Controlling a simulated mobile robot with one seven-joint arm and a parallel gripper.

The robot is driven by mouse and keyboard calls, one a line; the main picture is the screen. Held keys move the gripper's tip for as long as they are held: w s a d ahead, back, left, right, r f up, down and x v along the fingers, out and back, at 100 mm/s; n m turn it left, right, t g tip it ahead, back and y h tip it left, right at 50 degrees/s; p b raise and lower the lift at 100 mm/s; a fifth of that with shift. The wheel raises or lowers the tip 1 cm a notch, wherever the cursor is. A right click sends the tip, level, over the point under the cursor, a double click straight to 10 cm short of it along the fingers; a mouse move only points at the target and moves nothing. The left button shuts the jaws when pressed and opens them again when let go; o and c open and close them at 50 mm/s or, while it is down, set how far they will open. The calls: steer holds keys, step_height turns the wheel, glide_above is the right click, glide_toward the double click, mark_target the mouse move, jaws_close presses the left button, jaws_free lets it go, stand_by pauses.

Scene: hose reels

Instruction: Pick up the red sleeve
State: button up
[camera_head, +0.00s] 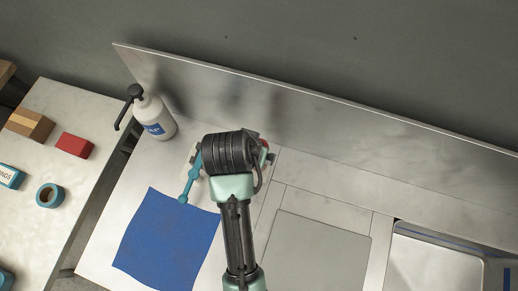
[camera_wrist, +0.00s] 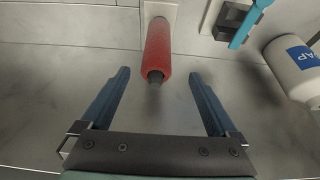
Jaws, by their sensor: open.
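The red sleeve (camera_wrist: 158,50) is a cylinder with a dark tip, and its far end meets a pale plate (camera_wrist: 172,10) in the wrist view. My gripper (camera_wrist: 158,90) is open and empty. Its two blue-grey fingers stand apart, with the near end of the sleeve centred between and just beyond their tips. In the head view my arm hides most of the sleeve. Only a small bit of red (camera_head: 264,144) shows at the right of my wrist. My fingers are hidden there.
A teal lever (camera_head: 190,180) stands close left of my wrist. A white soap bottle (camera_head: 153,116) is farther left by the metal backsplash (camera_head: 320,125). A blue cloth (camera_head: 165,240) lies on the counter, a sink (camera_head: 430,262) is at right. A side table (camera_head: 80,190) holds small items.

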steer(key=x, duration=0.2)
steer(key=shift+w+d+f, duration=0.1)
steer(key=shift+w+f, duration=0.1)
steer(key=shift+f, duration=0.15)
steer(key=shift+d+p+x, duration=0.2)
steer(key=shift+p+x, duration=0.55)
steer(key=shift+x, duration=1.9)
steer(key=shift+s, duration=0.1)
steer(key=c, duration=1.5)
steer(key=shift+o, duration=0.2)
